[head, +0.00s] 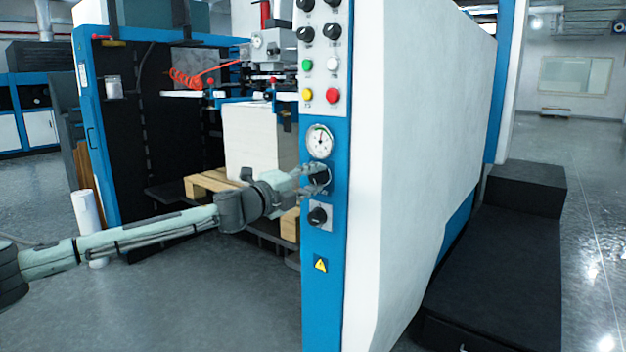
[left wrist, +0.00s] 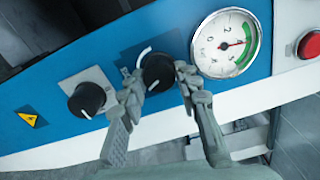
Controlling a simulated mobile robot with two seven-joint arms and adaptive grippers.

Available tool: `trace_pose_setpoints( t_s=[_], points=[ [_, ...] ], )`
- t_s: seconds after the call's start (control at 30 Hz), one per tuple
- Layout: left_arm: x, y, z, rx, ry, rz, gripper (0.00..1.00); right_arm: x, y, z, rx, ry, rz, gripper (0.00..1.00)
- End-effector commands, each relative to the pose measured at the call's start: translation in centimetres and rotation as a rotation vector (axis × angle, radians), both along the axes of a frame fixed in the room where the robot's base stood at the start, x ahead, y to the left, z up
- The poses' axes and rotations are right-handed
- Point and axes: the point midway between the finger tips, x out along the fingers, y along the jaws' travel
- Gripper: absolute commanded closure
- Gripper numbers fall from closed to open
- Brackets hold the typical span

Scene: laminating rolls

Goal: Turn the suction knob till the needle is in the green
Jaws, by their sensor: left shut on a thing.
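The suction knob (left wrist: 157,72) is round and black, on the blue panel of the machine; it also shows in the head view (head: 321,177). My left gripper (left wrist: 159,84) is shut on this knob, one finger on each side; in the head view it reaches the panel from the left (head: 312,178). The round white gauge (left wrist: 225,44) sits beside the knob in the left wrist view and above it in the head view (head: 320,142). Its needle points right in the left wrist view, toward the green band along the dial's edge. My right gripper is not in view.
A second black knob (left wrist: 87,99) sits close to the gripped one, below it in the head view (head: 318,216). Coloured buttons (head: 320,80) and more knobs are above the gauge. A pallet (head: 208,184) stands behind my arm. The floor (head: 200,300) in front is clear.

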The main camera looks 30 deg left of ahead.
Motion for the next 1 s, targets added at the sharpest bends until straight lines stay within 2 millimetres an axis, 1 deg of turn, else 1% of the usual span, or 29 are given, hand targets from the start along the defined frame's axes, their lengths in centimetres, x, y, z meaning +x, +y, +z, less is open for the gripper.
trace_pose_setpoints(
  t_s=[0.27,0.3,0.43,1.0],
  points=[
    [0.00,-0.01,0.02,0.000,0.000,0.000,0.97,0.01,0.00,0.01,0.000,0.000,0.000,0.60],
    [0.00,-0.01,0.02,0.000,0.000,0.000,0.64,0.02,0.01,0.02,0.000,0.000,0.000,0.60],
    [0.00,-0.01,0.02,0.000,0.000,0.000,0.48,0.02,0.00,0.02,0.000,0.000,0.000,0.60],
    [0.00,-0.02,-0.01,-0.001,0.000,0.000,0.48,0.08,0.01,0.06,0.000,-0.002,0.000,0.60]
  ],
)
